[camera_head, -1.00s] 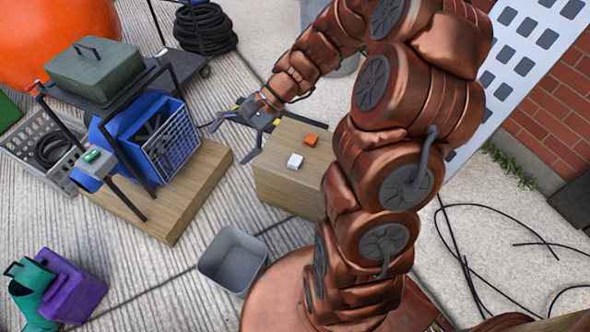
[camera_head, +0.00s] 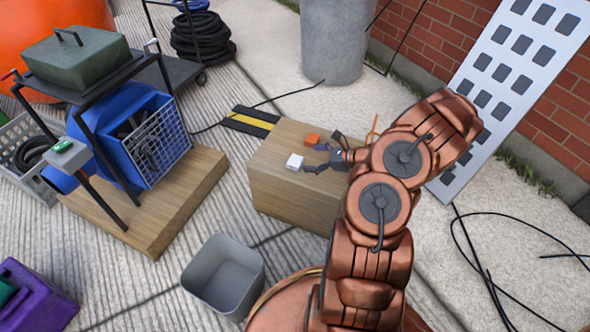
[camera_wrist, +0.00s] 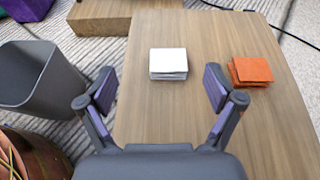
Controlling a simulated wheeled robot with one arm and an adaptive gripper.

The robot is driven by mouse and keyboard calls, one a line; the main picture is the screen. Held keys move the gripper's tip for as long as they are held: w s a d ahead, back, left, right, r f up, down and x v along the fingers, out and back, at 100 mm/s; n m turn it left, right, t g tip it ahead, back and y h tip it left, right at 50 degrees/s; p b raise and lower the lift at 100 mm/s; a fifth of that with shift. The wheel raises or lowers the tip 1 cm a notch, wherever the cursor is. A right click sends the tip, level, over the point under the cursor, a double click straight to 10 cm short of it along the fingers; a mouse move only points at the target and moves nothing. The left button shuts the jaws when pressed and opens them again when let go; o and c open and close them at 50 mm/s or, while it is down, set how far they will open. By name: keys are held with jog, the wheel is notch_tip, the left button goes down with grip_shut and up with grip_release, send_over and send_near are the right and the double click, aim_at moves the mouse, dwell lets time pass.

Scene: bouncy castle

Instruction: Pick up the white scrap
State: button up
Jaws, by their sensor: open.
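The white scrap (camera_head: 295,161) is a small, flat, square stack on top of a wooden block (camera_head: 290,194). In the wrist view the white scrap (camera_wrist: 168,63) lies ahead of my gripper, centred a little beyond the fingertips. My gripper (camera_wrist: 160,90) is open and empty, with its two fingers spread wider than the scrap. In the head view my gripper (camera_head: 318,158) is low over the block's right part, with its fingers pointing left toward the scrap. I cannot tell its exact height above the wood.
An orange scrap (camera_wrist: 252,71) lies on the block to the right of the white one. A grey bin (camera_head: 224,275) stands on the ground in front of the block. A blower on a wooden platform (camera_head: 165,205) stands at the left. A grey cylinder (camera_head: 333,40) stands behind.

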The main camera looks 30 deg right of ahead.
aim_at(296, 161)
jog(key=shift+s+d+f, duration=0.2)
jog(key=shift+d+f, duration=0.2)
jog(key=shift+f, duration=0.35)
jog(key=shift+w+f+m, duration=0.1)
jog(key=shift+f+m, duration=0.15)
jog(key=shift+m, duration=0.05)
jog(key=shift+b+x, duration=0.65)
jog(key=shift+x, duration=0.45)
jog(key=w+f+b, duration=0.1)
jog(key=w+a+f+b, duration=0.1)
jog(key=w, duration=0.1)
jog(key=shift+a+f, duration=0.15)
jog(key=shift+a, duration=0.05)
jog(key=shift+w+a+b, duration=0.25)
jog(key=shift+w+b, duration=0.05)
jog(key=shift+w, duration=0.25)
jog(key=c, duration=0.9)
jog(key=shift+c, duration=0.2)
